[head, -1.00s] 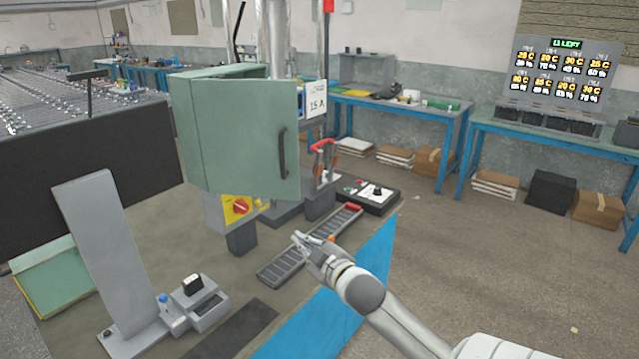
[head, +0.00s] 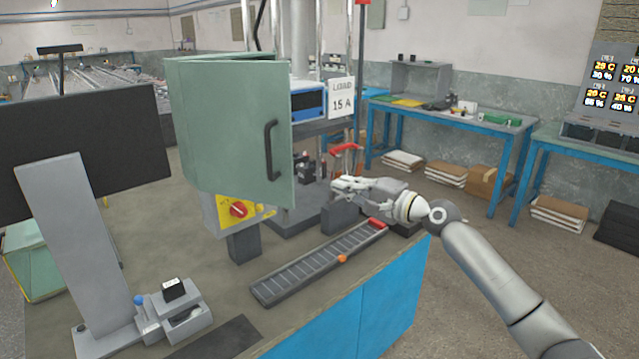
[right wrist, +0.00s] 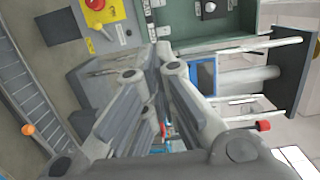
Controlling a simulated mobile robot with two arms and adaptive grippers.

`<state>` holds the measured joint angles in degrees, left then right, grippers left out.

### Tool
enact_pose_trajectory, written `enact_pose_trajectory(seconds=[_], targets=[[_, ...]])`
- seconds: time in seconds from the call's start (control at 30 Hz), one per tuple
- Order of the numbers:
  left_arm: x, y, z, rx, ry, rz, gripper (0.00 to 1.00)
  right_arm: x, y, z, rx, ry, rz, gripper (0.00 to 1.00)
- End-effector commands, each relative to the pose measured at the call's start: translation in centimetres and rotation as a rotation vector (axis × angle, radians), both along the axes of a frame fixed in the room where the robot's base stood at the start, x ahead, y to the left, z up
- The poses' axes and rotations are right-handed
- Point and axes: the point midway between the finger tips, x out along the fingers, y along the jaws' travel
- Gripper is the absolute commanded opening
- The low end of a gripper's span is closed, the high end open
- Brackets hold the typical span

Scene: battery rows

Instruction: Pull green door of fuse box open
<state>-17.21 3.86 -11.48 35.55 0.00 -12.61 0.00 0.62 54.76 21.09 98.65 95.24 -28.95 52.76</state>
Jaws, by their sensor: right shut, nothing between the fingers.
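The green fuse box door (head: 235,130) stands at centre left in the head view, with a dark vertical handle (head: 271,150) near its right edge. A narrower green side panel (head: 184,125) adjoins it on the left. In the right wrist view the closed fingers (right wrist: 165,62) point towards green surfaces; the handle is not clearly visible there. My left gripper is not in view.
A yellow plate with a red knob (head: 237,209) sits below the door. A slotted grey rail (head: 310,262) lies on the bench. A red-handled lever (head: 346,150), a blue-fronted device (head: 308,101) and a "LOAD 15 A" sign (head: 341,97) stand right of the door. A black monitor (head: 90,140) stands left.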

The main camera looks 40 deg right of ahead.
Motion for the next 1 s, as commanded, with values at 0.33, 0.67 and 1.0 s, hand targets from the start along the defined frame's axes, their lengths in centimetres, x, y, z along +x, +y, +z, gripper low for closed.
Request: enact_pose_trajectory(seconds=[0.33, 0.67, 1.0], targets=[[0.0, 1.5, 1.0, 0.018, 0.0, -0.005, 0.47, 2.5, 0.6, 0.5, 0.021, 0.0, 0.004, 0.0], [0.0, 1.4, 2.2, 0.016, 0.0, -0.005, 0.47, 6.6, 1.5, 0.5, 0.021, -0.002, 0.002, 0.0], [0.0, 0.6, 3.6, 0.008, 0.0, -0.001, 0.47, 9.6, 2.7, 0.5, 0.015, 0.003, 0.005, 0.0]])
